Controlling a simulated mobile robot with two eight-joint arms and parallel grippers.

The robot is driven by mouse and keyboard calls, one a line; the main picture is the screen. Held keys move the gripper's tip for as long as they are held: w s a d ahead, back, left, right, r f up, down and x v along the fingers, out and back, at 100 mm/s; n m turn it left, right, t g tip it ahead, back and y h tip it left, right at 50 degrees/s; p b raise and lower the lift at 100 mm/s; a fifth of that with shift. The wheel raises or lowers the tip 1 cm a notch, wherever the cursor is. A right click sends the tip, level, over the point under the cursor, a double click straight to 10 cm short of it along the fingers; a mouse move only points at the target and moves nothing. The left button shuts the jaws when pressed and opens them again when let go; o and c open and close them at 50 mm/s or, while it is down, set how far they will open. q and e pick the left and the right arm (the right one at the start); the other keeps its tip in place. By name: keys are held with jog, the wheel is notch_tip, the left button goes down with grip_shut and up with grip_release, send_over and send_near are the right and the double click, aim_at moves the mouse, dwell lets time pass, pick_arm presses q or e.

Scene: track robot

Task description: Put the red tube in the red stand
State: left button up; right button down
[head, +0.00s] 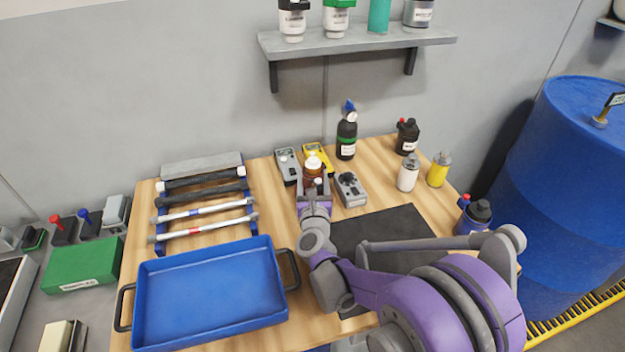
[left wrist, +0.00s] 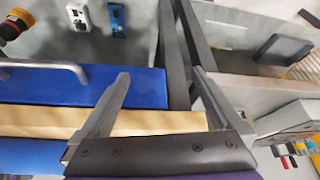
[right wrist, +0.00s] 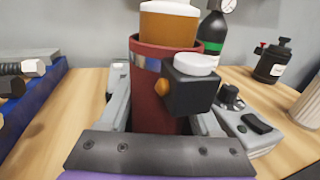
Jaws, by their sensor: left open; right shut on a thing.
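A dark red tube (right wrist: 152,98) with a silver band stands upright between the fingers of my right gripper (right wrist: 160,112), which is shut on it. A small black block with a white knob (right wrist: 193,85) is at its front right. An amber bottle top with a white cap (right wrist: 170,20) shows above the red rim; I cannot tell if it is inside or behind. In the head view my right gripper (head: 314,190) is at the bench's back middle. I cannot clearly make out a separate red stand. My left gripper (left wrist: 160,95) is open and empty, seen only in the left wrist view.
Grey and yellow meters (head: 318,158) stand close behind and beside my right gripper. A blue tray (head: 210,295) and a rack of bars (head: 203,205) lie to the left. Bottles (head: 408,172) stand to the right, near a dark mat (head: 385,228). A blue barrel (head: 575,170) is beyond.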

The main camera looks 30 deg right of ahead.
jog(key=shift+c, duration=0.4)
grip_release()
jog(key=shift+f, duration=0.1)
jog(key=shift+r, duration=0.2)
jog(key=v, duration=1.2)
jog(key=shift+a+f, duration=0.1)
